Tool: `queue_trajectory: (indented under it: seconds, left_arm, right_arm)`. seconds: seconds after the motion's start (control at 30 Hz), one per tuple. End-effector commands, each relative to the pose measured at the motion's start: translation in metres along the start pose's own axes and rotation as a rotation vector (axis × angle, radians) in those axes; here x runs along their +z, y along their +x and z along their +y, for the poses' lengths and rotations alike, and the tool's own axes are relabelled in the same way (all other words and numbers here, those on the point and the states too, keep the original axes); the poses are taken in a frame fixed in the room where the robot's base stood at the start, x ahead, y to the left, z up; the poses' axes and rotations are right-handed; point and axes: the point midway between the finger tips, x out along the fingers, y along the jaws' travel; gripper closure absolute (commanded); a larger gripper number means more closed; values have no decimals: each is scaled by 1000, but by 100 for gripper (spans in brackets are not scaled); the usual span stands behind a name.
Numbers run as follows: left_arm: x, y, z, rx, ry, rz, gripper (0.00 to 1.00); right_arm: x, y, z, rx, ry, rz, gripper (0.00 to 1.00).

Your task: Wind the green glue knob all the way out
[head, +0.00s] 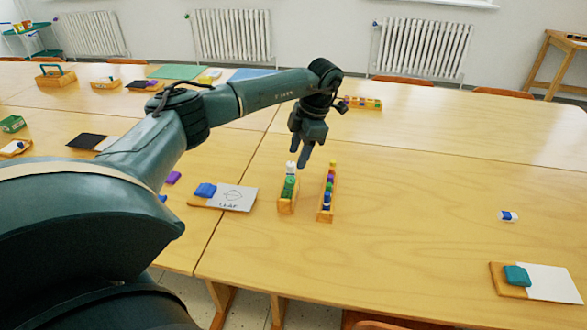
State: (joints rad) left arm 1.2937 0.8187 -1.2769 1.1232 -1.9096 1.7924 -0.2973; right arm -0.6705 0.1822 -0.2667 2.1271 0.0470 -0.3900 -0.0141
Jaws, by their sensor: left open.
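A small wooden holder (286,207) stands on the table near the middle of the view. A green piece (289,187) sits in it, with a white piece (291,168) at its far end. The green piece may be the glue knob, but it is too small to tell how far out it is wound. My left gripper (299,154) is open, with its fingers pointing down just above the far end of this holder. It appears empty and apart from the green piece. My right gripper is not in view.
A second wooden holder (326,215) with several coloured pieces stands close on the right. A board with a leaf drawing (233,197) lies to the left. A teal block (517,275) rests on a board at lower right. The table right of the holders is largely clear.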

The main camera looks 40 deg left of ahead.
Motion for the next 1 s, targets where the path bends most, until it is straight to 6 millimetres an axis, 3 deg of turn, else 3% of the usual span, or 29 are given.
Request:
queue_trajectory:
  seconds: [0.1,0.33,0.77,0.87,1.0]
  left_arm:
    - [1,-25,0,1,1,-3,54]
    - [0,-52,0,-1,-1,-1,54]
    - [-1,-55,0,-2,-13,-1,54]
    - [-2,-54,-1,-8,-88,-11,54]
    - [-4,-49,-4,-29,-336,-40,54]
  right_arm:
    - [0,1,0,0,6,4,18]
    - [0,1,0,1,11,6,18]
    - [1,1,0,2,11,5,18]
    - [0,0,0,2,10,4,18]
    - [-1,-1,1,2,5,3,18]
